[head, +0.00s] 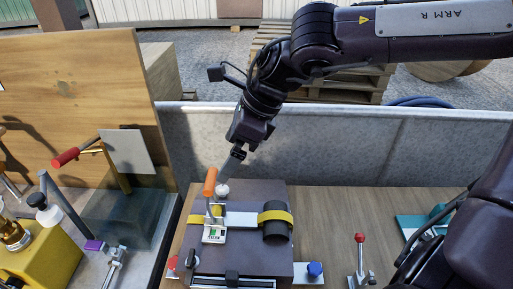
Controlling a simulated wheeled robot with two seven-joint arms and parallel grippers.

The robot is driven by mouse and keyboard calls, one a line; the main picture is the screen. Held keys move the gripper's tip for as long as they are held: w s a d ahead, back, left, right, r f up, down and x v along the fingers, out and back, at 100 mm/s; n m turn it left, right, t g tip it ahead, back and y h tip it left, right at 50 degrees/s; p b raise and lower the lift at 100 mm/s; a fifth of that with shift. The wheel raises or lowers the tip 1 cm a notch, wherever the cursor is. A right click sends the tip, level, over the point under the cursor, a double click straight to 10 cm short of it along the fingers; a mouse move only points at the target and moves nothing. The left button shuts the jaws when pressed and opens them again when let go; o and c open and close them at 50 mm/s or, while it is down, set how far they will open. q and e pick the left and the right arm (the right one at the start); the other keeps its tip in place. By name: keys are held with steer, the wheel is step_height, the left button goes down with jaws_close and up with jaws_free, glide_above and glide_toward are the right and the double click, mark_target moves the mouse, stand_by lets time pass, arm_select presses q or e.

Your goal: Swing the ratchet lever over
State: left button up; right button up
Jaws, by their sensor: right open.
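The ratchet lever (209,184) has an orange grip and stands up from a small pale ratchet base (214,234) on a dark brown box. My right gripper (227,174) comes down from above and is open, with its fingers just right of and behind the orange grip. A round white knob (222,191) shows just below the fingertips. I cannot tell whether the fingers touch the lever or the knob. My left gripper is not in view.
The box (262,192) carries a yellow-banded dark cylinder (277,221). A red-knobbed lever (360,258) and a teal clamp (422,225) stand to the right. A red-handled valve (66,157) and yellow block (45,262) are at left. A grey partition (330,145) runs behind.

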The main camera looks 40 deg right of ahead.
mark_target(211, 177)
steer(key=b+x, duration=0.1)
steer(key=x, duration=0.2)
steer(key=b+x, duration=0.3)
steer(key=x, duration=0.2)
steer(key=shift+s+a+f, duration=0.1)
steer(key=shift+a+f, duration=0.2)
steer(key=shift+a, duration=0.1)
steer(key=shift+r, duration=0.2)
steer(key=shift+f, duration=0.1)
steer(key=shift+d+b, duration=0.1)
steer(key=shift+b, duration=0.3)
steer(key=c, duration=0.7)
